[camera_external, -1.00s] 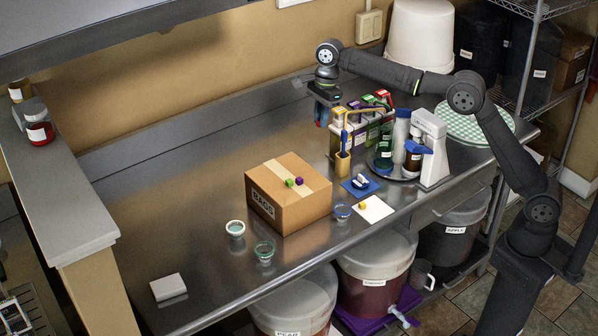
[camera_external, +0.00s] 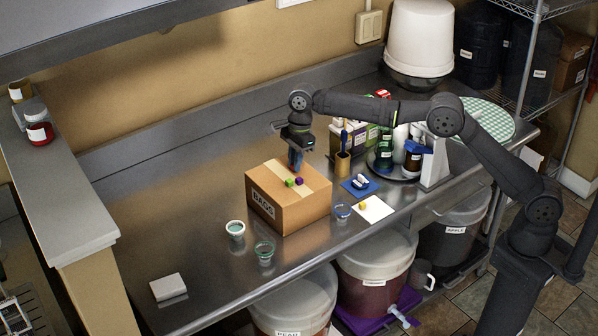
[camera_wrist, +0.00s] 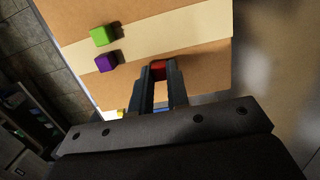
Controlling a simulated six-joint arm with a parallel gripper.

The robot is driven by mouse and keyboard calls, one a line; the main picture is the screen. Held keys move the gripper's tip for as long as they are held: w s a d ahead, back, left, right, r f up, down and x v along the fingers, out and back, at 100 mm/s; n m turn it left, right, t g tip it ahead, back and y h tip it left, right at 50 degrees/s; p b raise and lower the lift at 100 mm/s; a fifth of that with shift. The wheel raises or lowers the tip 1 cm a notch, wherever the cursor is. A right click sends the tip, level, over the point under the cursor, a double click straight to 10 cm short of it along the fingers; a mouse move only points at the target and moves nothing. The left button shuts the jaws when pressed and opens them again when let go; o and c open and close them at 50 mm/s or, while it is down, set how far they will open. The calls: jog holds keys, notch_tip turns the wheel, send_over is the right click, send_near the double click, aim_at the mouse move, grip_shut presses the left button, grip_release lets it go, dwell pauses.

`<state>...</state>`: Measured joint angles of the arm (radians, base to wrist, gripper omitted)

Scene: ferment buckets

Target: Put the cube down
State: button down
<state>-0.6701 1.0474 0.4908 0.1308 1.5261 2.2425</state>
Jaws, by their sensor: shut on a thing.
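My gripper (camera_external: 295,163) is above the back part of the cardboard box (camera_external: 287,218), pointing down. In the wrist view, my gripper (camera_wrist: 158,75) is shut on a red cube (camera_wrist: 158,66) between its fingertips. The red cube is hidden or too small to make out in the outside view. A green cube (camera_external: 289,183) and a purple cube (camera_external: 299,181) sit on the box top close to each other. The green cube (camera_wrist: 100,36) and purple cube (camera_wrist: 107,62) also show in the wrist view, left of my fingers. I cannot tell whether the red cube touches the box.
A yellow cube (camera_external: 362,205) lies on a white sheet (camera_external: 375,211), beside a blue mat (camera_external: 359,186). Small glass bowls (camera_external: 264,252) stand in front of the box. A wooden holder (camera_external: 342,164) stands right of my gripper. The metal counter at left (camera_external: 190,225) is mostly clear.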

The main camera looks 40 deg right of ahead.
jog(key=shift+f, duration=0.15)
jog(key=c, duration=1.4)
grip_release()
jog(key=r, duration=0.4)
jog(key=d+r, duration=0.1)
jog(key=r, duration=0.7)
jog(key=shift+w+d+r, duration=0.15)
jog(key=shift+d, duration=0.25)
